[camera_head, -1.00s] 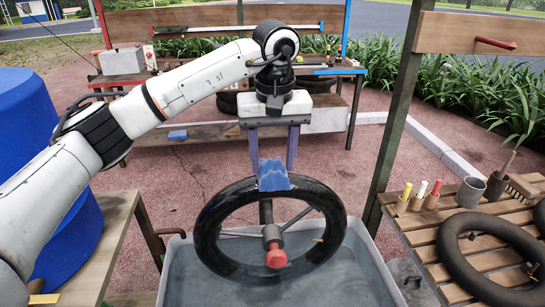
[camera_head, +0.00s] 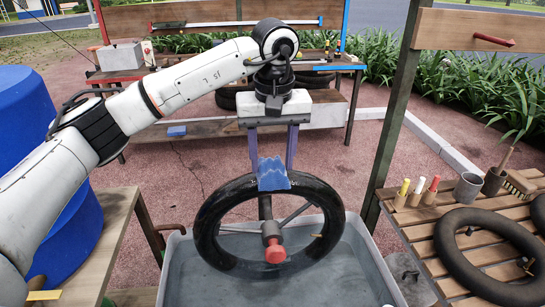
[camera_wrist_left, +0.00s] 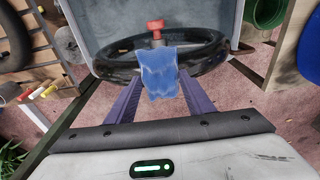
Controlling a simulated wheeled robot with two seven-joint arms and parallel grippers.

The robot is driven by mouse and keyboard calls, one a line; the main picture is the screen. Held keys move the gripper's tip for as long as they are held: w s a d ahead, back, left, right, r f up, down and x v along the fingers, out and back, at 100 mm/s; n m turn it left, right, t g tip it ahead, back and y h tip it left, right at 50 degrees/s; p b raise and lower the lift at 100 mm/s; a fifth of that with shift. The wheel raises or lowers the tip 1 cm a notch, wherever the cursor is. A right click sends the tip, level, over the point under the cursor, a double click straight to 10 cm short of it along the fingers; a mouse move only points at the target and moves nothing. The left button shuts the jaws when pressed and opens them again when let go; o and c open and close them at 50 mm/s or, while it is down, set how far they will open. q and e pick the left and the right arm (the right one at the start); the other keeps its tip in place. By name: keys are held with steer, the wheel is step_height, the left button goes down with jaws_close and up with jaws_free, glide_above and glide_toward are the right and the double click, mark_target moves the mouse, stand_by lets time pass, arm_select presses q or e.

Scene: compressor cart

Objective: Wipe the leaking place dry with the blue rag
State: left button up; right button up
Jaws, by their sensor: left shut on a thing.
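The blue rag (camera_head: 272,175) hangs between the two purple fingers of my left gripper (camera_head: 272,165), which is shut on it. The rag lies against the top of the black inner tube (camera_head: 213,218); it also shows in the left wrist view (camera_wrist_left: 159,72). The tube stands upright on a holder with spokes and a red knob (camera_head: 275,250), over a grey water tub (camera_head: 345,275). The leaking place cannot be made out; the rag may cover it. My right gripper is not in view.
A slatted bench (camera_head: 425,240) at the right holds another black tube (camera_head: 447,245), several coloured markers (camera_head: 418,190) and a grey cup (camera_head: 468,188). A wooden post (camera_head: 392,140) stands beside it. Blue barrels (camera_head: 75,230) and a wooden table (camera_head: 115,215) are at the left.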

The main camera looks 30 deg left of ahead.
mark_target(270, 156)
arm_select(q)
steer(key=shift+w+a, duration=0.65)
steer(key=shift+w, duration=0.2)
steer(key=shift+w, duration=0.1)
steer(key=shift+w+a, duration=0.25)
steer(key=shift+s+d, duration=0.35)
steer(key=shift+s, duration=0.1)
steer(key=shift+s, duration=0.1)
steer(key=shift+s+d, duration=0.6)
steer(key=shift+s, duration=0.15)
steer(key=shift+s+d, duration=0.25)
steer(key=shift+s, duration=0.05)
steer(key=shift+w+a, duration=0.65)
steer(key=shift+w, duration=0.2)
